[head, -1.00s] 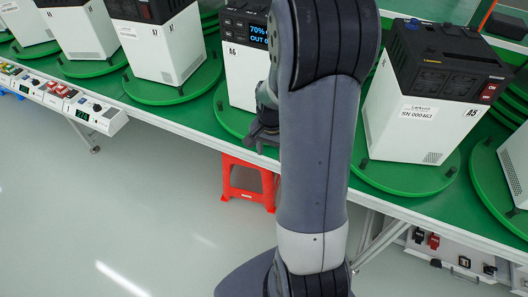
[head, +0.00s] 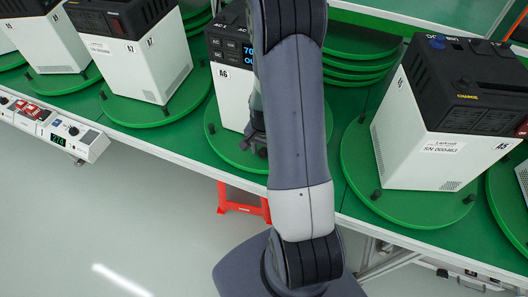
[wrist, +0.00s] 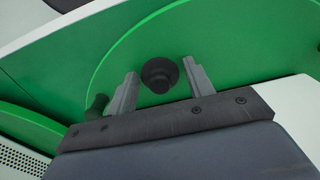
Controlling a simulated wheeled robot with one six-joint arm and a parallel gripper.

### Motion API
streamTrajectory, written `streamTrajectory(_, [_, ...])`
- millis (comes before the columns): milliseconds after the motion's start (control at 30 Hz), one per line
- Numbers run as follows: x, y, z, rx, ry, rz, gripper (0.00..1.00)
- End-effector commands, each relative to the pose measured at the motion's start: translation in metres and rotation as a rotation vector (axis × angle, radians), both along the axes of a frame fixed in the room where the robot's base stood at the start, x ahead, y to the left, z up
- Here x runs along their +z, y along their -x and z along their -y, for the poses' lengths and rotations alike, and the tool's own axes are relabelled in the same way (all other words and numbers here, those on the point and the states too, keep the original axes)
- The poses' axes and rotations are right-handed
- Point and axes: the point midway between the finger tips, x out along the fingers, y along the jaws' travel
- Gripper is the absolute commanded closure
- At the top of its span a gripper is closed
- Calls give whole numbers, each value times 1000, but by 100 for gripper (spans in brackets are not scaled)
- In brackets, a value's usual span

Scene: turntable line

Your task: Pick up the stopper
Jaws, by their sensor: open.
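A black round stopper (wrist: 160,74) stands on a green turntable (wrist: 125,55). In the wrist view it sits between the two grey fingers of my gripper (wrist: 160,68), which is open with a finger on either side. Contact with the stopper cannot be made out. In the head view my gripper (head: 253,140) is low over the front of the turntable (head: 212,128) that bears the white-and-black A6 unit (head: 230,95). My arm hides part of that unit.
Another dark stopper (wrist: 97,103) stands left of my gripper in the wrist view. The A5 unit (head: 430,150) stands on a turntable to the right, the A7 unit (head: 145,75) to the left. A red stool (head: 240,203) is under the bench edge. The floor in front is clear.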

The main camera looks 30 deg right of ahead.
Motion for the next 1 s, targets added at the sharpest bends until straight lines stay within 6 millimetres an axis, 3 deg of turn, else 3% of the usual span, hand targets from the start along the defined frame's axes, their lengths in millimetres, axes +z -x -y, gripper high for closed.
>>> streamTrajectory(200, [0,0,0,0,0,0,51])
streamTrajectory(600, [0,0,0,0,0,0,84])
streamTrajectory(1000, [2,0,-1,0,0,1,84])
